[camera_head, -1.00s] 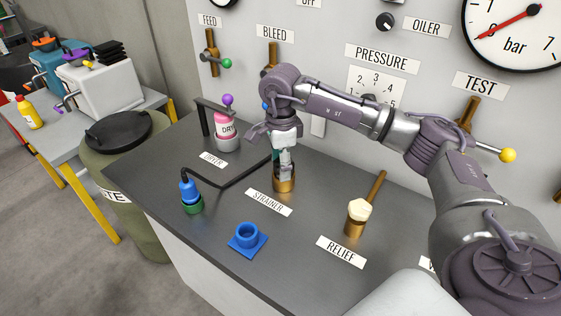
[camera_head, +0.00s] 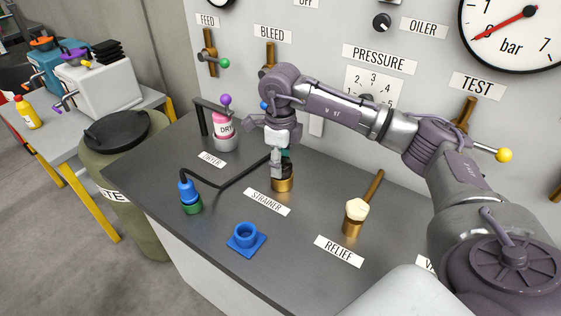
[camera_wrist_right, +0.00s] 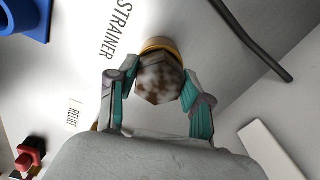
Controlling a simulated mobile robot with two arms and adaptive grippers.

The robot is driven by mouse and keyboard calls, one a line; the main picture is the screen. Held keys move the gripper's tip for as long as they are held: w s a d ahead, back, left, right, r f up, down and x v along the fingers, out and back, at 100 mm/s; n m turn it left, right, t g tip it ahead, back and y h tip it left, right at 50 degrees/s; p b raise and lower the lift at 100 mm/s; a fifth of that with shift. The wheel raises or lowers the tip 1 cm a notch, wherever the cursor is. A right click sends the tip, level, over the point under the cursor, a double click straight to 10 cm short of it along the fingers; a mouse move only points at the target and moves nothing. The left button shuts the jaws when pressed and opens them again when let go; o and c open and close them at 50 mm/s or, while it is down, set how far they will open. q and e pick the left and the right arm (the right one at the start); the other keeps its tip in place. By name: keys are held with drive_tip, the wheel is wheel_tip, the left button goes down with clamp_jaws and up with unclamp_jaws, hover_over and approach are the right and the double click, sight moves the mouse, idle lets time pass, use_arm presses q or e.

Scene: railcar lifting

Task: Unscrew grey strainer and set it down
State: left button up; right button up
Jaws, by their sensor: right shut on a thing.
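The strainer (camera_wrist_right: 160,78) shows in the right wrist view as a hexagonal head mottled grey-white and brown, between the two teal-padded fingers. It sits on a brass fitting (camera_head: 283,185) behind the STRAINER label (camera_head: 267,202); the brass ring also shows in the wrist view (camera_wrist_right: 163,45). My right gripper (camera_head: 282,168) points down from above and is shut on the strainer. In the head view the fingers and wrist hide most of the strainer. I cannot tell how far its thread is turned. My left gripper is not in view.
A blue socket (camera_head: 246,238) stands at the bench's front. A blue and green plug (camera_head: 190,197) with a black cable is at left, and a pink dryer (camera_head: 225,130) behind. The relief valve (camera_head: 355,217) stands right. A lidded bin (camera_head: 120,190) is beside the bench.

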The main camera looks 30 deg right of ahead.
drive_tip(key=shift+s+a+f+n+b, duration=0.15)
drive_tip(key=shift+n+b, duration=0.1)
drive_tip(key=shift+n, duration=0.3)
drive_tip(key=shift+a+f+n+b, duration=0.1)
drive_tip(key=shift+f+n+b, duration=0.1)
drive_tip(key=shift+n, duration=0.35)
drive_tip(key=n+b, duration=0.1)
drive_tip(key=n, duration=0.5)
drive_tip(key=shift+a+b, duration=0.1)
drive_tip(key=shift+b, duration=0.25)
drive_tip(key=n+b, duration=0.1)
drive_tip(key=n, duration=0.3)
drive_tip(key=shift+s+r, duration=0.1)
drive_tip(key=shift+c, duration=0.2)
drive_tip(key=n, duration=0.3)
drive_tip(key=shift+r, duration=0.15)
drive_tip(key=o, duration=0.8)
drive_tip(key=shift+o, duration=0.9)
drive_tip(key=shift+w+a, duration=0.15)
drive_tip(key=shift+w, duration=0.05)
drive_tip(key=shift+r, duration=0.1)
drive_tip(key=shift+d, duration=0.2)
